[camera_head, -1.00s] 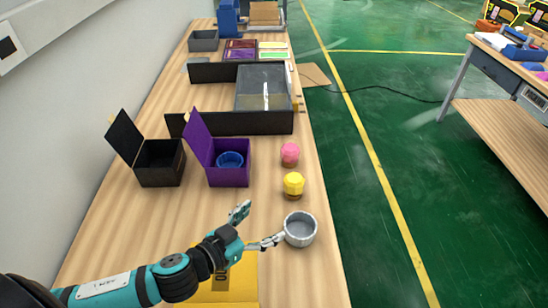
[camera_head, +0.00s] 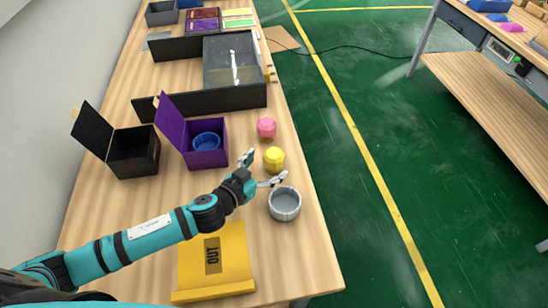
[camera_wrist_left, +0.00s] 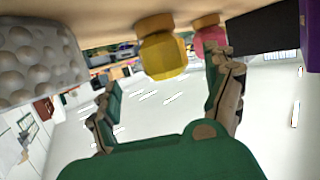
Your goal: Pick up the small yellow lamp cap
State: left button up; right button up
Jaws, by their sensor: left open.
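The small yellow lamp cap (camera_head: 273,159) stands on the wooden table, near its right edge. In the left wrist view the yellow cap (camera_wrist_left: 164,56) shows upside down, ahead of the fingers and roughly between them. My left gripper (camera_head: 263,170) is open and empty, with its fingers spread just in front of the cap; it also shows in the left wrist view (camera_wrist_left: 165,95). I cannot tell whether a finger touches the cap. My right gripper is not in view.
A pink cap (camera_head: 266,127) stands just behind the yellow one. A grey round bowl (camera_head: 285,205) is close to the front finger. A purple box (camera_head: 211,157) with a blue ring inside and a black box (camera_head: 134,152) stand left. A yellow OUT sign (camera_head: 236,262) lies in front.

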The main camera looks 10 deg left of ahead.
aim_at(274, 157)
pick_arm(q)
jog(key=shift+w+d, duration=0.15)
jog(key=shift+w, duration=0.45)
jog(key=x, duration=0.1)
jog(key=p+x, duration=0.1)
jog(key=x, duration=0.1)
jog(key=shift+w+f, duration=0.15)
jog(key=shift+w, duration=0.15)
jog(key=shift+w+f, duration=0.2)
jog(key=shift+w, duration=0.15)
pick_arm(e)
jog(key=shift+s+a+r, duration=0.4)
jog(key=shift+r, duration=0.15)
pick_arm(q)
jog(key=shift+s, duration=0.1)
jog(key=shift+c, duration=0.2)
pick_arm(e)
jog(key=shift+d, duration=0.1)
